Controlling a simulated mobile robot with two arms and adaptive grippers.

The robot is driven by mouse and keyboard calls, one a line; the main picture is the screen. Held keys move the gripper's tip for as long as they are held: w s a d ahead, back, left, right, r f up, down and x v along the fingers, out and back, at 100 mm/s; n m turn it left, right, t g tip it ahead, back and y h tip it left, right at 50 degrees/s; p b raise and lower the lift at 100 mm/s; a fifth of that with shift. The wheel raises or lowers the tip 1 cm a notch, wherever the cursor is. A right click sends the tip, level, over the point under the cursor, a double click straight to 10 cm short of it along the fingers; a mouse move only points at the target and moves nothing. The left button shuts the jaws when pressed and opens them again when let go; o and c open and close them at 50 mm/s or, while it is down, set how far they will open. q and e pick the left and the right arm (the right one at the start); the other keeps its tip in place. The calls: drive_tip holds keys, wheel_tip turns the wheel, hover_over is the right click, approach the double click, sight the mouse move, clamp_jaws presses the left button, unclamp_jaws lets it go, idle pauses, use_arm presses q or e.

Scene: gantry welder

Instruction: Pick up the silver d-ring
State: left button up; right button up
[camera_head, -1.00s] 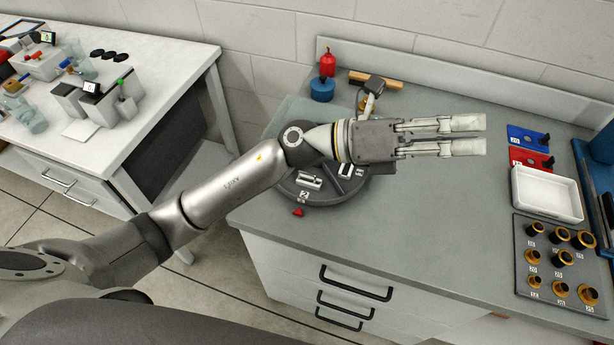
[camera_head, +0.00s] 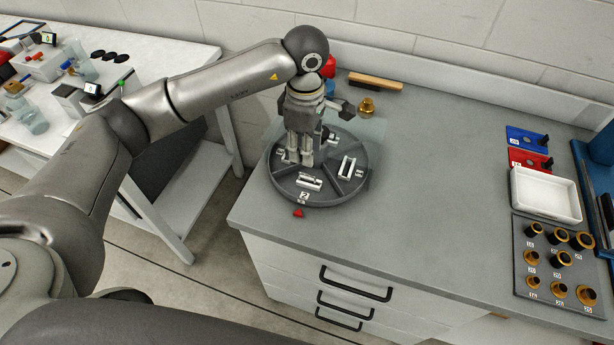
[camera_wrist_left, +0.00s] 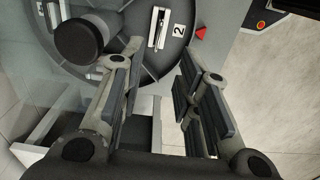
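A dark round turntable (camera_head: 320,197) with divided compartments stands at the left end of the grey bench. Silver parts lie in its compartments: one (camera_head: 310,181) by the label 2 at the front, another (camera_head: 347,168) at the right. I cannot tell which is the d-ring. The front part also shows in the left wrist view (camera_wrist_left: 158,28). My left gripper (camera_head: 299,161) points down over the turntable's left side. Its fingers (camera_wrist_left: 160,58) are apart with nothing held between them. A silver piece (camera_wrist_left: 96,75) shows beside one finger and is partly hidden. My right gripper is not in view.
A red triangular marker (camera_head: 298,213) lies before the turntable. Behind are a brass piece (camera_head: 367,106) and a wood-handled brush (camera_head: 376,81). A white tray (camera_head: 545,195) and a rack of brass fittings (camera_head: 558,262) sit at the right. The middle of the bench is clear.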

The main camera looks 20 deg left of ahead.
use_arm(q)
wheel_tip(320, 180, down, 4)
drive_tip(key=shift+f+p, duration=0.25)
drive_tip(key=shift+p, duration=0.6)
wheel_tip(320, 180, down, 4)
drive_tip(key=shift+w+d+r+p, duration=0.15)
drive_tip(key=shift+r+p, duration=0.1)
drive_tip(key=shift+p, duration=0.55)
drive_tip(key=shift+f, duration=0.4)
drive_tip(key=shift+c, duration=0.3)
clamp_jaws()
